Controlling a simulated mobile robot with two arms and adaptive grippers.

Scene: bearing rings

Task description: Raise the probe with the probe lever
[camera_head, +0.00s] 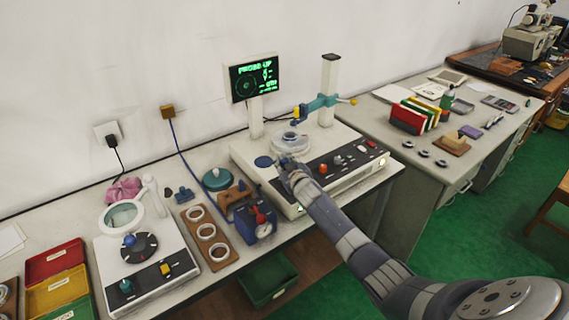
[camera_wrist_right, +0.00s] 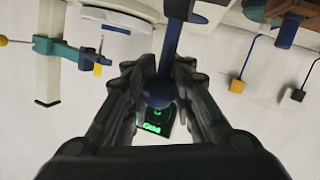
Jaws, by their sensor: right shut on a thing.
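My right gripper (camera_head: 287,164) is at the front left of the white measuring machine (camera_head: 266,188). In the right wrist view its fingers (camera_wrist_right: 158,95) are closed around the round end of a blue lever (camera_wrist_right: 172,45), the probe lever. In the head view the gripper hides that lever. The probe arm (camera_head: 320,103) is teal, on a white column, with a yellow part (camera_head: 297,112) above the round stage (camera_head: 291,142). It also shows in the wrist view (camera_wrist_right: 62,49). The display (camera_head: 252,78) reads "PROBE UP" in green. My left gripper is not in view.
A blue gauge device (camera_head: 257,224) and a wooden tray of rings (camera_head: 209,238) stand left of the machine. Farther left is a white device with a magnifier (camera_head: 122,216). Loose rings (camera_head: 424,153) lie on the right table. A green bin (camera_head: 268,279) is below.

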